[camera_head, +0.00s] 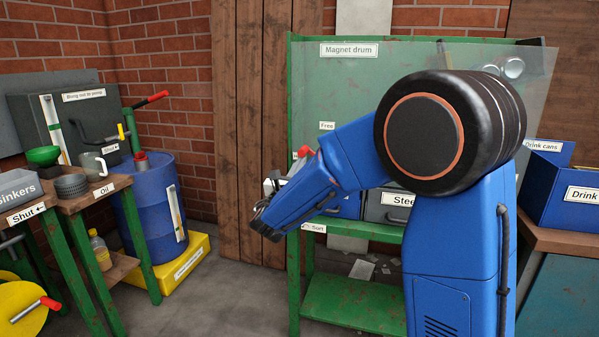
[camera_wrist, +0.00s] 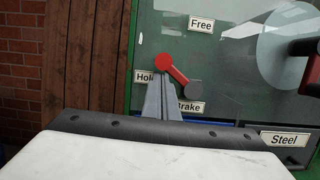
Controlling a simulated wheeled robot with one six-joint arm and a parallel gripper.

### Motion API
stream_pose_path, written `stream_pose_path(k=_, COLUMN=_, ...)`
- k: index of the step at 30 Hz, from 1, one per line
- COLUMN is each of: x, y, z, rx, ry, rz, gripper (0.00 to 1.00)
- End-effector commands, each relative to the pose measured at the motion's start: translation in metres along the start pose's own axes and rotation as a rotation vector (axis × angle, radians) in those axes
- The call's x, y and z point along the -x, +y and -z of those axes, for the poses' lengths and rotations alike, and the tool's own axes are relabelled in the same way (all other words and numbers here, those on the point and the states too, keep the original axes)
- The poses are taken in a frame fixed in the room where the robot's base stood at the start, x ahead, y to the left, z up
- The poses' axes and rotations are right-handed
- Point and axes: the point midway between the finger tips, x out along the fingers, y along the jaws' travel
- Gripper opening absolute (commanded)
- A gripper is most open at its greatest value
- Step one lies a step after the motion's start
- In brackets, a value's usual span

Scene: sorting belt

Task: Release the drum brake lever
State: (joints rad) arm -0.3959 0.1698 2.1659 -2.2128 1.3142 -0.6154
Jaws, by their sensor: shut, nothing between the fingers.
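The brake lever is a short red arm with a round red knob (camera_wrist: 164,61) and a dark grey pivot (camera_wrist: 194,89). It slants up and left from the pivot, its knob near the partly covered "Hold" label (camera_wrist: 143,76). The "Free" label (camera_wrist: 201,22) is higher up, the "Brake" label (camera_wrist: 191,107) below. My gripper (camera_wrist: 166,80) is shut and empty, its fingertips just below the knob; I cannot tell whether they touch. In the head view the red knob (camera_head: 303,151) shows beside my blue arm, and my fingers cannot be made out clearly.
The green magnet drum panel (camera_head: 350,75) stands behind a clear sheet. A grey "Steel" bin (camera_head: 385,208) is below it, and a blue "Drink cans" bin (camera_head: 570,205) is right. A bench with oil (camera_head: 120,183) and a blue barrel (camera_head: 145,225) stand left. Floor between is open.

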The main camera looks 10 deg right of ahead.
Motion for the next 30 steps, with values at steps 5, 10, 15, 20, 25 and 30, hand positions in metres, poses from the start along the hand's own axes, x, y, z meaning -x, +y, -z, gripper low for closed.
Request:
stream_pose_path(k=5, x=0.0, y=0.0, z=0.0, rx=0.0, ry=0.0, rz=0.0, gripper=0.0)
stream_pose_path(k=10, x=0.0, y=0.0, z=0.0, rx=-0.001, ry=0.0, rz=0.0, gripper=0.0)
stream_pose_path(k=15, x=0.0, y=0.0, z=-0.002, rx=-0.025, ry=-0.001, rz=0.006, gripper=0.0)
stream_pose_path(k=20, x=-0.001, y=-0.001, z=-0.004, rx=-0.054, ry=-0.001, rz=0.014, gripper=0.0)
stream_pose_path(k=25, x=-0.001, y=-0.001, z=-0.006, rx=-0.082, ry=-0.001, rz=0.021, gripper=0.0)
stream_pose_path(k=30, x=-0.003, y=-0.002, z=-0.011, rx=-0.139, ry=-0.002, rz=0.035, gripper=0.0)
